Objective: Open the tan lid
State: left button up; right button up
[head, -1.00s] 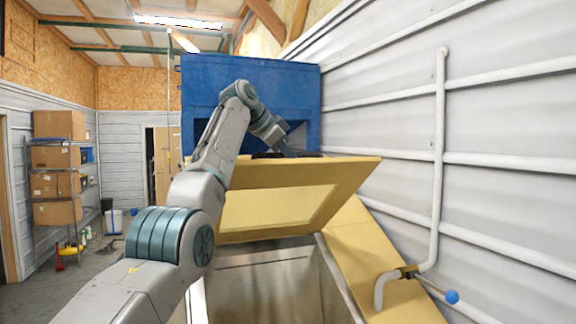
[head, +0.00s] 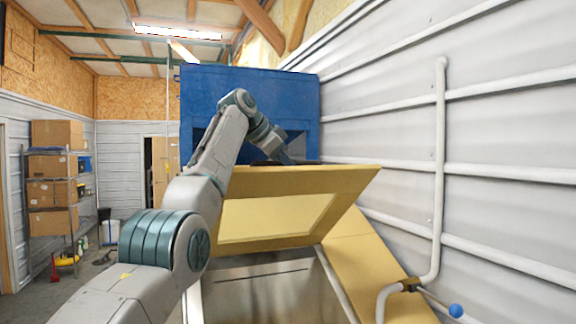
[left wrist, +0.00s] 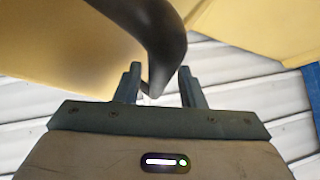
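The tan lid (head: 345,181) stands raised and tilted over the metal hopper bin (head: 270,292), with its framed underside facing me in the head view. In the left wrist view, tan panels (left wrist: 60,45) fill the top, and a dark curved handle (left wrist: 165,45) comes down between the fingers. My left arm reaches over the lid's top left edge. My left gripper (left wrist: 160,82) is at the handle, its fingers apart on either side, with light gaps showing beside it. In the head view its fingertips are hidden behind the lid. My right gripper is not in view.
A blue hopper body (head: 250,95) stands behind the lid. The ribbed white wall (head: 510,180) and a white pipe (head: 439,170) with a blue ball (head: 456,310) are close on the right. A shelf with cardboard boxes (head: 57,135) stands at the far left, with open floor before it.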

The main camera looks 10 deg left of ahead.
pick_arm(q)
jog(key=shift+s+a+r, duration=0.2)
jog(key=shift+s+r, duration=0.1)
jog(key=shift+r, duration=0.05)
jog(key=b+v, duration=0.1)
jog(key=v, duration=0.9)
jog(key=shift+w+f, duration=0.15)
jog(key=shift+a, duration=0.1)
